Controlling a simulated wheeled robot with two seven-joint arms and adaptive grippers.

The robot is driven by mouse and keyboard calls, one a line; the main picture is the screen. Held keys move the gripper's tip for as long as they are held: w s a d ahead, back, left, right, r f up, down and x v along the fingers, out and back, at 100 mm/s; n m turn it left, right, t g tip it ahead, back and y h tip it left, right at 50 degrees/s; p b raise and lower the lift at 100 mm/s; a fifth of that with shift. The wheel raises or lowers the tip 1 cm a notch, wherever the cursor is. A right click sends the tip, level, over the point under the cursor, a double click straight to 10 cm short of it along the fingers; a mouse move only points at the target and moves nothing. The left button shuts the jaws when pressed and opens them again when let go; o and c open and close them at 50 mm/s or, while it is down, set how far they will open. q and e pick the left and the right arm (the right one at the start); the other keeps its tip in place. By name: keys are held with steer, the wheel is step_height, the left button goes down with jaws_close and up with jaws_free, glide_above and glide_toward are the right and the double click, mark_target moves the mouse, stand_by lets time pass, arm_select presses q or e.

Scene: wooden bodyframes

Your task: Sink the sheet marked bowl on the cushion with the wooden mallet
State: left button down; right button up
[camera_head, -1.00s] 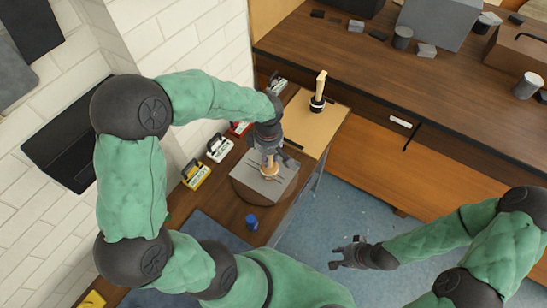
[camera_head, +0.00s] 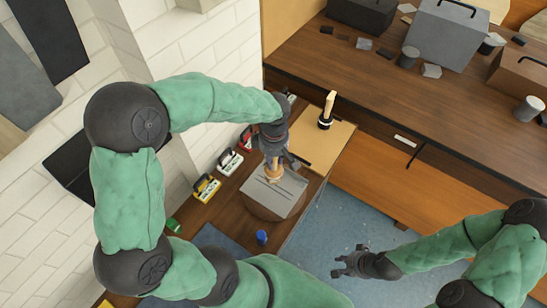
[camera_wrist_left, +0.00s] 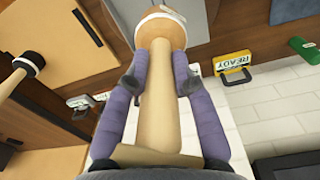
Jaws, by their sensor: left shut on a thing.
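My left gripper (camera_head: 273,150) is shut on the wooden handle of a mallet (camera_head: 274,174), its head pointing down. In the left wrist view the fingers (camera_wrist_left: 160,82) flank the pale handle, and the round mallet head (camera_wrist_left: 161,33) shows at the top. No clear hollow shows. My right gripper (camera_head: 350,262) is open and empty, above the blue floor.
Another wooden-handled tool (camera_head: 327,112) stands on a tan board (camera_head: 318,146) behind the sheet. Yellow (camera_head: 205,187), white (camera_head: 229,161) and red (camera_head: 245,138) label blocks line the wall side. A blue cylinder (camera_head: 262,238) stands near the cushion, a green one (camera_head: 173,225) farther left.

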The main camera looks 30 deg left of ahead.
arm_select(q)
steer(key=s+d+r, duration=0.2)
steer(key=s+d, duration=0.3)
steer(key=s, duration=0.2)
steer(key=shift+s, duration=0.35)
